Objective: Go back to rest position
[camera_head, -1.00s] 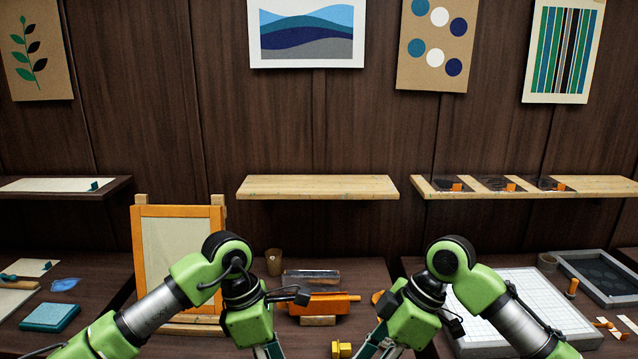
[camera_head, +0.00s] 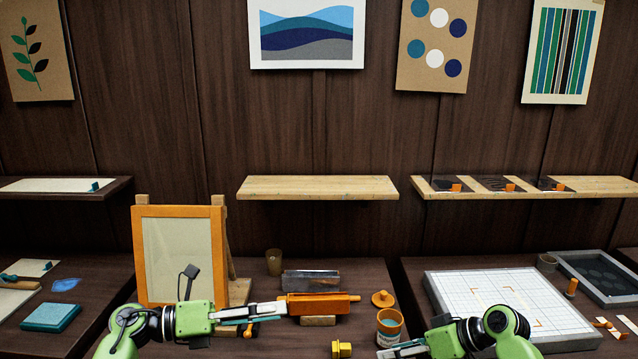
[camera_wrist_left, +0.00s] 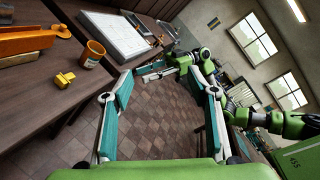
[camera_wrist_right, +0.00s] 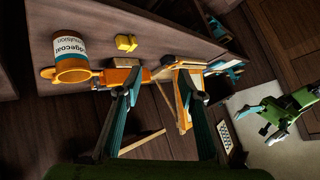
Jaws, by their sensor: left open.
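The orange-framed hinged screen (camera_head: 222,250) stands upright with its pale mesh at the back left of the middle table. It also shows on edge in the right wrist view (camera_wrist_right: 184,100). My left gripper (camera_head: 272,310) points right in front of the screen, at the table's front, and is empty. Its two fingers are spread apart in the left wrist view (camera_wrist_left: 168,80). My right gripper (camera_head: 388,350) points left near the bottom edge, partly cut off. In the right wrist view (camera_wrist_right: 158,75) its fingers are apart with nothing held between them.
An orange scoop-like tray (camera_head: 318,305), a labelled orange jar (camera_head: 389,325), its round lid (camera_head: 382,298) and a yellow block (camera_head: 341,349) are on the middle table. A white gridded board (camera_head: 500,300) lies to the right. The middle shelf (camera_head: 318,188) is empty.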

